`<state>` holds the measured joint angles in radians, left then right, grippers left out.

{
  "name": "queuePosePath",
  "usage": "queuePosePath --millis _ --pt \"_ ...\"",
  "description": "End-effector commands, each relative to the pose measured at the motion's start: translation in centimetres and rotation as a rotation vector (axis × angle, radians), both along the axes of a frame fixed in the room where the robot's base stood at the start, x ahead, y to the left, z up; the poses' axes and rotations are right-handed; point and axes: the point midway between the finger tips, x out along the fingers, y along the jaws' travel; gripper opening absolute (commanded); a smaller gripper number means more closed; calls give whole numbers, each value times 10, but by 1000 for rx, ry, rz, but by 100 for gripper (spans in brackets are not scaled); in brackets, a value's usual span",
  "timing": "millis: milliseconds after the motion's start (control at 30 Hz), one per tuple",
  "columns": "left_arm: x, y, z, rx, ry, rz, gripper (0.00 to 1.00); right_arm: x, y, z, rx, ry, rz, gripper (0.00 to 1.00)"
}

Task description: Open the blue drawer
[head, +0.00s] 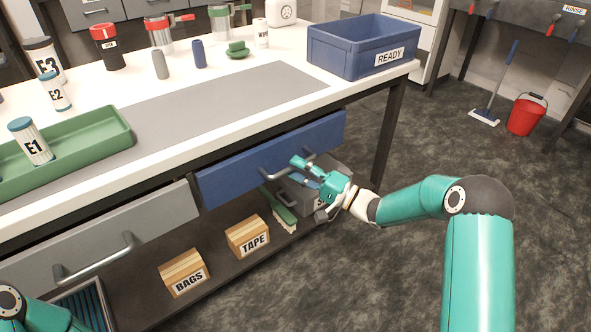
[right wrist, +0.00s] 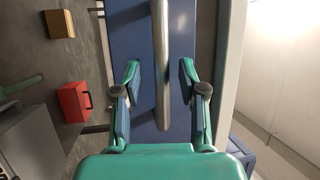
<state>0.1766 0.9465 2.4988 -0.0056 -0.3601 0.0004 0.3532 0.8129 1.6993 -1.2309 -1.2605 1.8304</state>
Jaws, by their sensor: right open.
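The blue drawer (head: 230,180) is under the right part of the bench, its front in line with the grey drawer beside it, so it looks closed. Its grey bar handle (head: 268,171) is partly hidden by my right gripper (head: 302,165), which is at the handle's right part. In the right wrist view, the handle (right wrist: 161,50) runs between the two spread fingers of my right gripper (right wrist: 160,72), with a gap on each side. The blue drawer front (right wrist: 135,25) lies behind it. Part of my left arm shows at bottom left in the head view; its gripper is out of frame.
The grey drawer (head: 120,235) is to the left. A READY crate (head: 340,50) stands on the bench. The floor at right is mostly clear.

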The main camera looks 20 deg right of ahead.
Motion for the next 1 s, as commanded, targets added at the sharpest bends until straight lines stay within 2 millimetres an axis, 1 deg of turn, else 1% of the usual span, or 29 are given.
queuePosePath --millis 100,200,500,667,700,733,767,1000 --pt "0 0 -4 0 0 0 40 9 8 1 -1 -1 1 41" --pt "0 0 -4 0 0 0 40 12 11 3 -1 -1 -1 41" --pt "0 0 -4 0 0 0 40 13 11 3 0 1 -2 41" --pt "0 0 -4 0 0 0 40 13 11 3 0 1 -2 15" --pt "0 0 -4 0 0 0 40 13 11 3 0 1 -2 8" --pt "0 0 -4 0 0 0 40 13 11 3 0 1 -2 3" --pt "0 0 -4 0 0 0 40 13 11 3 0 1 -2 0" --pt "0 0 -4 0 0 0 40 13 11 2 -1 3 -2 0"
